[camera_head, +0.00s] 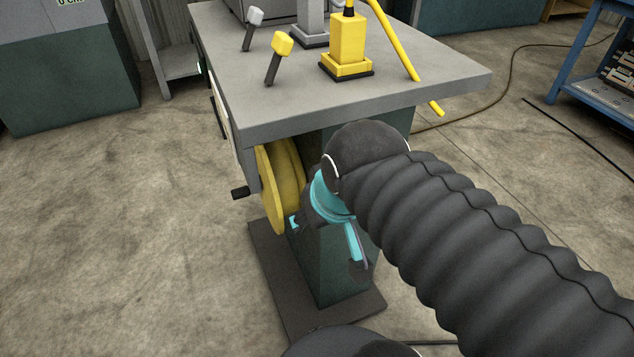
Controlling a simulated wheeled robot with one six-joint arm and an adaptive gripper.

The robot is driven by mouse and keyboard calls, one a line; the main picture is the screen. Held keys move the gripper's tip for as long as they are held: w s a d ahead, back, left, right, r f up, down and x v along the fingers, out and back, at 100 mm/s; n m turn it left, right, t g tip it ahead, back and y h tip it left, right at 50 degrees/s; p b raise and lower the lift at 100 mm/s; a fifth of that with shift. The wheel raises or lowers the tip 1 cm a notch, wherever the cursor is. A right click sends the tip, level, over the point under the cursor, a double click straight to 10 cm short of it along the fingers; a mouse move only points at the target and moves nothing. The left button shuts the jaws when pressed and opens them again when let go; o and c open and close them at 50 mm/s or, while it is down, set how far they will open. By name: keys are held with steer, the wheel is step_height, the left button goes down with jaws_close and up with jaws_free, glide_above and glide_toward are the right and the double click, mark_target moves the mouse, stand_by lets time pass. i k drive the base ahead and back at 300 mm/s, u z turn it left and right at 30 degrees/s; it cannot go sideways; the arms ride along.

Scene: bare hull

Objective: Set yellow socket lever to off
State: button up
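The yellow socket (347,45) is a yellow block on a dark-edged base on the grey table top. To its left stands the yellow socket lever, a dark stem with a yellow knob (283,43). The stem leans so that the knob is up and to the right of its foot. My gripper (327,245), dark with cyan parts, hangs below the table top, in front of the green pedestal and right of a yellow wheel. Its fingers look spread, with nothing between them. It is well apart from the lever. Its far side is partly hidden by my wrist.
A grey-knobbed lever (254,17) and a grey socket (312,25) stand behind the yellow ones. A yellow cable (395,40) droops over the table's right part. The yellow wheel (283,185) with a dark handle hangs under the table edge (340,115). Floor on the left is clear.

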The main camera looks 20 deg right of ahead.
mark_target(283, 45)
steer(key=z, duration=0.05)
steer(key=k, duration=1)
steer(key=z, duration=0.5)
